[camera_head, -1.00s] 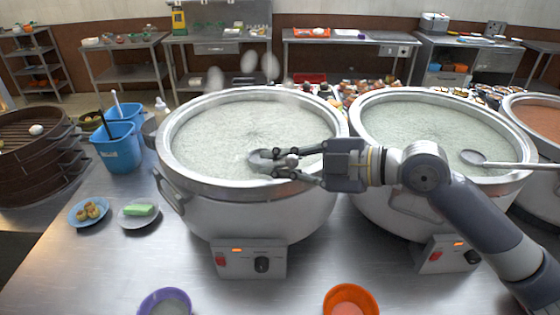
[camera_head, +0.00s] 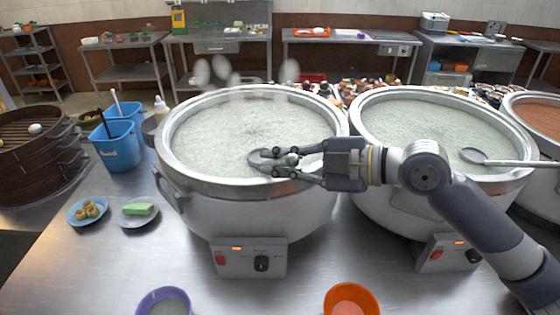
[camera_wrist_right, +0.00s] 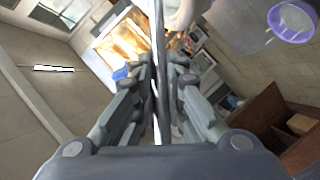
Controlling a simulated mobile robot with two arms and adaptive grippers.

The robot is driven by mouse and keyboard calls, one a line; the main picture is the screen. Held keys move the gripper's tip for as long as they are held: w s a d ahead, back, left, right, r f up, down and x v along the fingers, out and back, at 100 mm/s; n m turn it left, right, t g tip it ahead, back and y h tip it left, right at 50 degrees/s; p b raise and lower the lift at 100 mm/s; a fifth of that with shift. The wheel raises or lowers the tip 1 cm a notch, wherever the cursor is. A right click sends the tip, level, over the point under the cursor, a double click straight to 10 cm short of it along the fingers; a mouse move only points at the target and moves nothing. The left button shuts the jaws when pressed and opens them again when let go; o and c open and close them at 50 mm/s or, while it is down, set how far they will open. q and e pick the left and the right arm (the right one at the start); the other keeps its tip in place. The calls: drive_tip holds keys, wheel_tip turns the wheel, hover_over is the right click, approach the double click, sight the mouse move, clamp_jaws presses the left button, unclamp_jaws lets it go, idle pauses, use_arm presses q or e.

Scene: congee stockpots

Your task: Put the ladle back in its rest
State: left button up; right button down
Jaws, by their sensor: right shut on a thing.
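My right gripper (camera_head: 283,160) is over the near rim of the left large pot (camera_head: 185,176), pointing left. It is shut on the ladle, whose grey bowl (camera_head: 259,159) shows just beyond the fingertips, above the pale congee. In the right wrist view the ladle's thin metal handle (camera_wrist_right: 158,60) runs between the fingers. A second ladle (camera_head: 475,156) lies across the right large pot (camera_head: 440,180), its handle reaching right over the rim. I cannot pick out the ladle's rest. My left gripper is not in view.
Blue containers (camera_head: 117,150) with utensils stand left of the left pot, near a stacked steamer (camera_head: 40,180). Small plates (camera_head: 138,215) sit in front of them. A purple bowl (camera_head: 164,300) and an orange bowl (camera_head: 350,298) stand at the front.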

drive_tip(key=shift+f, duration=0.1)
drive_tip(key=c, duration=1.6)
unclamp_jaws()
drive_tip(key=shift+o, duration=0.2)
drive_tip(key=v, duration=1.2)
